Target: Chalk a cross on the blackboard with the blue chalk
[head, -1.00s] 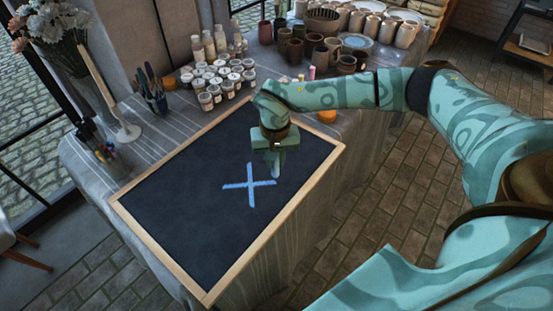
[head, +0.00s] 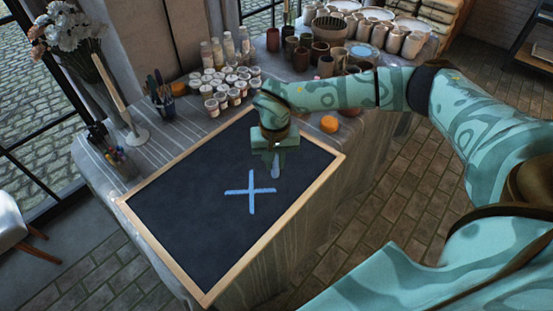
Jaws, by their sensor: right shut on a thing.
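The blackboard (head: 190,220) lies flat on the table in a pale wooden frame. A light blue cross (head: 250,191) is drawn near its middle, with two strokes that cross each other. My right gripper (head: 275,168) is over the upper right part of the board, beyond the cross. It is shut on the blue chalk (head: 275,172), which shows as a small pale blue piece under the fingers. I cannot tell whether the chalk tip touches the board. My left gripper is not in view.
Paint jars (head: 222,90) and bottles stand behind the board, with cups (head: 300,55) and bowls farther back. An orange pumpkin (head: 329,124) sits near the board's far right corner.

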